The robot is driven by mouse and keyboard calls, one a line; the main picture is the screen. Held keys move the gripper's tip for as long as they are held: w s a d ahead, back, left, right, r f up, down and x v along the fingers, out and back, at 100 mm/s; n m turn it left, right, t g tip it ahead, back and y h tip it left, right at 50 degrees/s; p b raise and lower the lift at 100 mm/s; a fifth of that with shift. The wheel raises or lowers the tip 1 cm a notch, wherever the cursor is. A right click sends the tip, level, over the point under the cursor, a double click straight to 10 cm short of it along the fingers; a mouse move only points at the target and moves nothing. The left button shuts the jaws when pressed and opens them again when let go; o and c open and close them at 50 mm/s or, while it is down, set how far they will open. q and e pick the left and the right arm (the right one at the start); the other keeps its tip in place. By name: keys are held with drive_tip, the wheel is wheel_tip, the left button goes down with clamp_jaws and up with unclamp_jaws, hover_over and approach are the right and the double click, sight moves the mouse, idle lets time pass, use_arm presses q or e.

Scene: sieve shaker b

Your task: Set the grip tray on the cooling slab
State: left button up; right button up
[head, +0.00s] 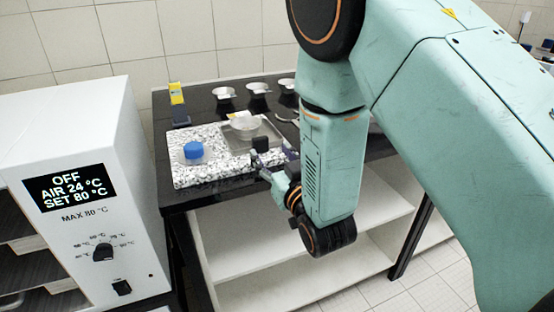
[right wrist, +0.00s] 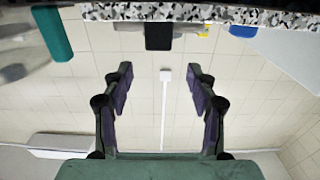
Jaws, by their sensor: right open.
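The grip tray (head: 237,141), a flat grey metal plate with a black grip (head: 260,144), lies on the speckled granite cooling slab (head: 212,173). A round metal dish (head: 245,126) stands on the tray. My right gripper (head: 270,162) is at the slab's front edge, just in front of the black grip. In the right wrist view my right gripper (right wrist: 163,92) is open and empty. The black grip (right wrist: 158,36) shows beyond its fingers, apart from them, below the slab's edge (right wrist: 190,13) in the picture. My left gripper is out of view.
A blue-capped item (head: 193,151) stands on the slab's left part. Several black holders with metal dishes (head: 258,88) stand behind on the dark bench. A yellow-and-blue item (head: 178,103) is at back left. A white oven (head: 85,195) stands left, its display reading OFF.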

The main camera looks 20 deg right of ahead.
drive_tip(key=shift+s, duration=1.15)
drive_tip(key=s+d+f+g+h, duration=0.1)
drive_tip(key=s+f+g, duration=0.4)
drive_tip(key=f, duration=0.5)
drive_tip(key=s+d+f+g, duration=0.2)
drive_tip(key=s+f+g, duration=0.1)
drive_tip(key=s+f, duration=0.55)
drive_tip(key=s+f+g, duration=0.5)
drive_tip(key=s+f, duration=0.1)
drive_tip(key=s, duration=0.5)
drive_tip(key=s+f+g, duration=0.5)
drive_tip(key=s, duration=0.6)
drive_tip(key=shift+s+d+f+m+y, duration=0.2)
drive_tip(key=shift+f+m+y, duration=0.1)
drive_tip(key=shift+f+m, duration=0.1)
drive_tip(key=shift+w+a, duration=0.1)
drive_tip(key=shift+w, duration=0.05)
